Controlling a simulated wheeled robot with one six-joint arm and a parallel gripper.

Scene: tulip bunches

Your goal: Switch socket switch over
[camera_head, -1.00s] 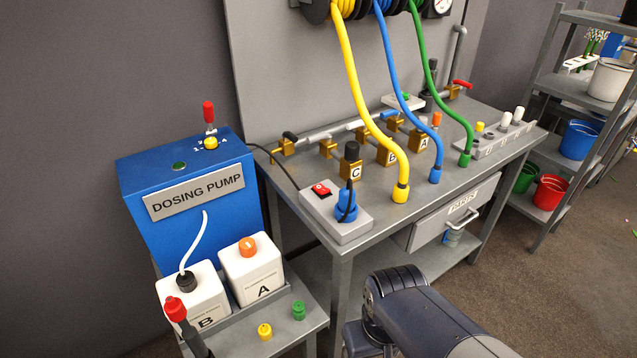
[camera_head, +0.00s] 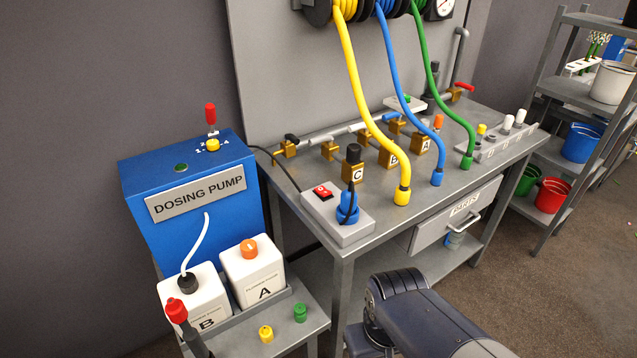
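The socket switch (camera_head: 322,192) is a small red rocker with a white mark. It sits at the left end of a grey socket box (camera_head: 345,233) on the front left of the grey bench. A blue plug (camera_head: 347,208) with a black cable stands in the socket to the right of the switch. Which way the rocker is tipped is too small to tell. My dark arm shows at the bottom, right of centre, in front of the bench and apart from the box. My gripper is not in the picture.
A blue dosing pump (camera_head: 190,190) stands left of the bench, with white canisters B (camera_head: 196,298) and A (camera_head: 253,270) before it. Brass valves and yellow (camera_head: 355,90), blue and green hoses stand behind and right of the box. A drawer (camera_head: 455,216) handle juts from the bench front.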

